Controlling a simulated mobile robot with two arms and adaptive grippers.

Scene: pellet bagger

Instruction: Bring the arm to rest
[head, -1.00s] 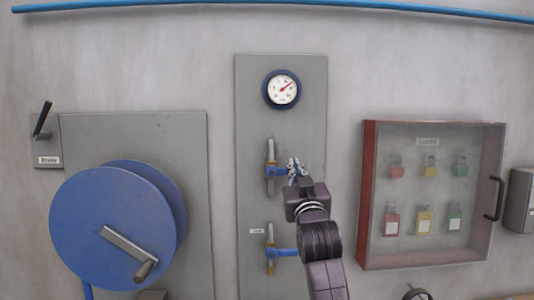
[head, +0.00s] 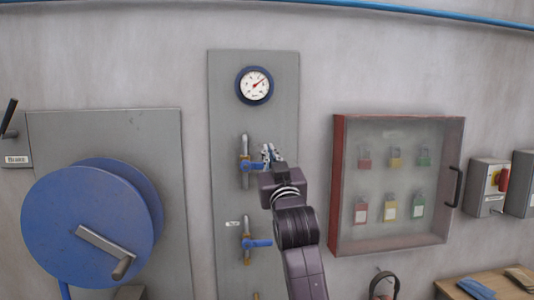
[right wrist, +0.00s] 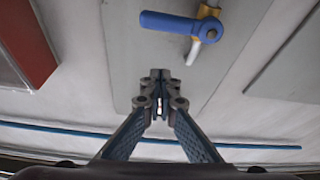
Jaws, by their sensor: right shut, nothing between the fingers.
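My right gripper (head: 269,153) is shut and empty. In the head view it appears just right of the upper valve (head: 245,162), over the grey panel. The upper valve's blue lever points sideways to the right, and its tip is close to my fingers in the picture. In the right wrist view my shut fingers (right wrist: 160,82) point at the panel (right wrist: 120,60), and a blue lever (right wrist: 180,24) lies beyond them, apart from the fingertips. My left gripper is not in view.
A gauge (head: 254,85) sits above the valves, and a lower valve (head: 256,243) below. A blue reel (head: 75,215) with a crank is at left. A red-framed padlock cabinet (head: 340,190) hangs at right. A wooden table (head: 450,289) shows at lower right.

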